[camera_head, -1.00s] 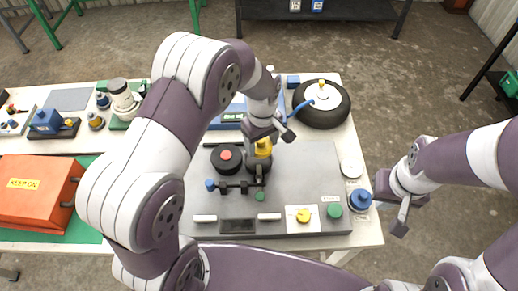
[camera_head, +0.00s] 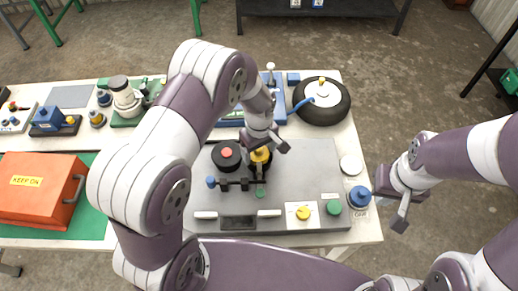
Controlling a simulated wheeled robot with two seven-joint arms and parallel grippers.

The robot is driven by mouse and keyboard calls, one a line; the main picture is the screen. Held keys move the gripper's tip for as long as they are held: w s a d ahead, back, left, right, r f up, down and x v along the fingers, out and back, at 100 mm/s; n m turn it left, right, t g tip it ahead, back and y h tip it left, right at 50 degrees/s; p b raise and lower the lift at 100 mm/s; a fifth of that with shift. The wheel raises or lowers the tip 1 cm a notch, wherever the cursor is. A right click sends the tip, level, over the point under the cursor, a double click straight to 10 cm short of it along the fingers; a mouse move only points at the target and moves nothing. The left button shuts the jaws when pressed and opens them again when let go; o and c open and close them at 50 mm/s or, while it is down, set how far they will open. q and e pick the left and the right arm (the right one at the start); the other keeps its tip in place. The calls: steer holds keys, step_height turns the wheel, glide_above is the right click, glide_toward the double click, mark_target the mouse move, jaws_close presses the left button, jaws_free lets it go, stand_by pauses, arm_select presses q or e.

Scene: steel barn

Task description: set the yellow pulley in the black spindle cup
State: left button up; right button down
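The yellow pulley (camera_head: 261,155) shows just below my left gripper (camera_head: 265,147) in the head view, at the black spindle cup (camera_head: 259,167) on the grey machine plate. My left gripper points down over the pulley and appears shut on it; its fingertips are partly hidden by the wrist. The pulley overlaps the cup's top, and I cannot tell whether it is seated. My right gripper (camera_head: 393,200) is open and empty beyond the table's right edge, close to a blue knob-like part (camera_head: 359,197).
A black round part with a red centre (camera_head: 226,154) stands just left of the cup. A black bar with a blue knob (camera_head: 211,182) lies in front. A tyre (camera_head: 321,101) is at back right and an orange box (camera_head: 40,188) at left. The plate's right side (camera_head: 310,170) is clear.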

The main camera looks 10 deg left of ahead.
arm_select(q)
steer(key=shift+r, duration=0.3)
step_height(320, 180, up, 11)
steer(key=b, duration=0.2)
steer(key=s+a+m, duration=0.3)
steer(key=s+m, duration=0.1)
steer(key=s, duration=0.2)
steer(key=s+a+r+m+t, duration=0.1)
steer(key=s+a+m, duration=0.2)
steer(key=s+m, duration=0.2)
steer(key=s, duration=0.2)
steer(key=shift+s, duration=0.3)
steer(key=shift+r, duration=0.1)
